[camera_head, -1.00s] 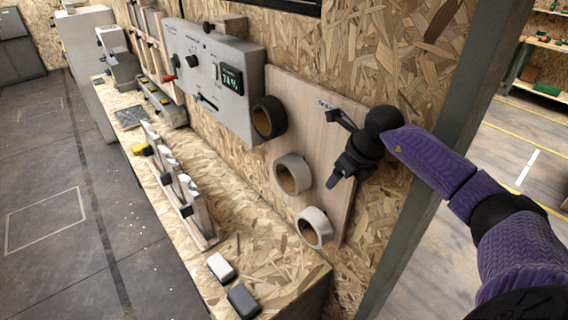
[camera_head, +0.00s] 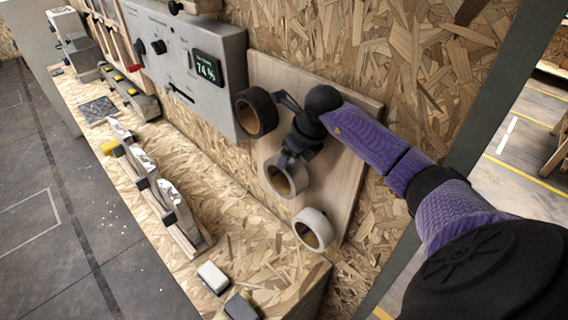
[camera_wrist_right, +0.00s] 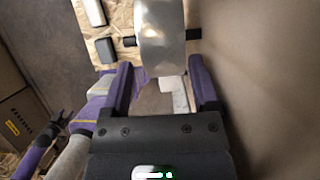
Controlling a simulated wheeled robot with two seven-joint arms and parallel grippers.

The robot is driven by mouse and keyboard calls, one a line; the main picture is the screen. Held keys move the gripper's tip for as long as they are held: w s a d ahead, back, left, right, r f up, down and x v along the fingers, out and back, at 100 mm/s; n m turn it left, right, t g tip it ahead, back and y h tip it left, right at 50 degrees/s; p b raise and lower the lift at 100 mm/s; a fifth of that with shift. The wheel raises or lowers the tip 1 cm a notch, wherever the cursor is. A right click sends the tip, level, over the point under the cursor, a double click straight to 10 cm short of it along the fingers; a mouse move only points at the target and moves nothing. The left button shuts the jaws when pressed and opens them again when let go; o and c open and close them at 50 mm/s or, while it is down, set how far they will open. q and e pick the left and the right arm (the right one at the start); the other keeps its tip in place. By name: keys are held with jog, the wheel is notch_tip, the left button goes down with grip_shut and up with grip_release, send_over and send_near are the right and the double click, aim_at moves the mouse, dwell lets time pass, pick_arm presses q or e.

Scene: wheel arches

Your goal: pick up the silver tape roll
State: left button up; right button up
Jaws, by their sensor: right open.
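The silver tape roll (camera_head: 286,176) hangs on the wooden board as the middle of three rolls. In the right wrist view a shiny silver roll (camera_wrist_right: 162,40) lies just beyond the fingers, toward the top. My right gripper (camera_head: 285,161) is at the upper edge of the silver roll in the head view and partly covers it. In the right wrist view my right gripper (camera_wrist_right: 163,78) is open, its purple fingers apart. Contact with the roll cannot be told. My left gripper is not in the head view; a small dark claw (camera_wrist_right: 57,124) in the right wrist view may be it.
A black tape roll (camera_head: 256,112) hangs above the silver one, and a pale roll (camera_head: 313,229) below. The wooden board (camera_head: 340,185) is on a chipboard wall. A grey panel with a display (camera_head: 207,68) is left of it. Two small blocks (camera_head: 212,277) lie on the bench below.

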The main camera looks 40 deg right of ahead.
jog(key=shift+w+d+f, duration=0.15)
jog(key=shift+w+f, duration=0.25)
jog(key=shift+f, duration=0.2)
jog(key=shift+w+d+f, duration=0.15)
jog(key=shift+w+f, duration=0.2)
jog(key=shift+f, duration=0.25)
jog(key=shift+r, duration=0.15)
jog(key=shift+s+a+r, duration=0.1)
jog(key=shift+s+a, duration=0.15)
jog(key=shift+c, duration=0.8)
jog(key=shift+s, duration=0.1)
jog(key=shift+c, duration=1.2)
jog(key=shift+d, duration=0.1)
jog(key=c, duration=0.4)
pick_arm(q)
jog(key=shift+w+d+f, duration=0.35)
jog(key=shift+w+f, duration=0.1)
jog(key=shift+f, duration=0.1)
jog(key=shift+r, duration=0.1)
